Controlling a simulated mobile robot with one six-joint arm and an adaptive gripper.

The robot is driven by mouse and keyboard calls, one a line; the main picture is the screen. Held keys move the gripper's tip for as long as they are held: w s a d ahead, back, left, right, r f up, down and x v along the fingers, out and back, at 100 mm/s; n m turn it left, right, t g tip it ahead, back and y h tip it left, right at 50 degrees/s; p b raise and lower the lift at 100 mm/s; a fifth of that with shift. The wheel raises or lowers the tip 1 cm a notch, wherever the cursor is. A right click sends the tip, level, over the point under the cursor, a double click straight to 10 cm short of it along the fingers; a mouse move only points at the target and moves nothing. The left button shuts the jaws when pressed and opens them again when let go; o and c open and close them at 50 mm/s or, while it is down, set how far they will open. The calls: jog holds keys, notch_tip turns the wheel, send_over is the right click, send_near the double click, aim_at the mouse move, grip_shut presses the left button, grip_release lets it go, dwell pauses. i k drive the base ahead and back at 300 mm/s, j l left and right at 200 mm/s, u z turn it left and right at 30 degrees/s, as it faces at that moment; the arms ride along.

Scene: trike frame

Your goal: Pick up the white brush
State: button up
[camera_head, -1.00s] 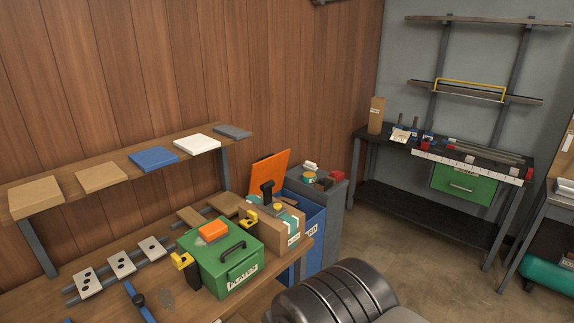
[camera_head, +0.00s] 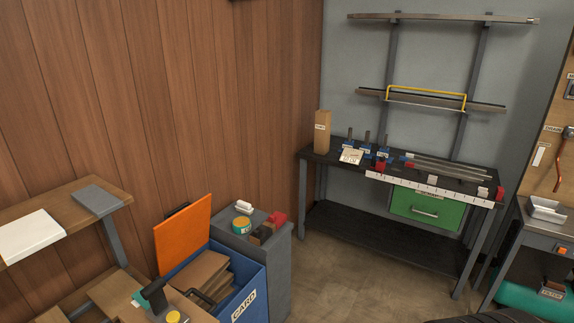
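A small white item (camera_head: 244,206) lies on top of the grey cabinet, at its back left corner. It may be the white brush, but it is too small to tell for sure. Other white pieces show on the far dark workbench (camera_head: 335,160), and none can be made out as a brush. My gripper is not in view.
A yellow-topped tin (camera_head: 242,223) and a red item (camera_head: 278,218) share the grey cabinet (camera_head: 279,270). A blue CARD bin (camera_head: 247,300) with an orange lid (camera_head: 183,235) stands left of it. Floor (camera_head: 345,265) shows free before the far bench.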

aim_at(243, 207)
jog(key=i+l+z, duration=0.1)
jog(key=i+l, duration=0.15)
jog(key=i, duration=0.15)
jog(key=i+l, duration=0.2)
jog(key=i, duration=0.25)
jog(key=i+l+z, duration=0.15)
jog(key=i, duration=0.25)
jog(key=i+l, duration=0.2)
jog(key=i, duration=0.25)
jog(key=i+j+u, duration=0.2)
jog(key=i+u, duration=0.2)
jog(key=i+j+u, duration=0.1)
jog(key=i+u, duration=0.2)
jog(key=u, duration=0.15)
jog(key=i+u, duration=0.4)
jog(key=i+l+u, duration=0.2)
jog(key=u, duration=0.2)
jog(key=i, duration=0.1)
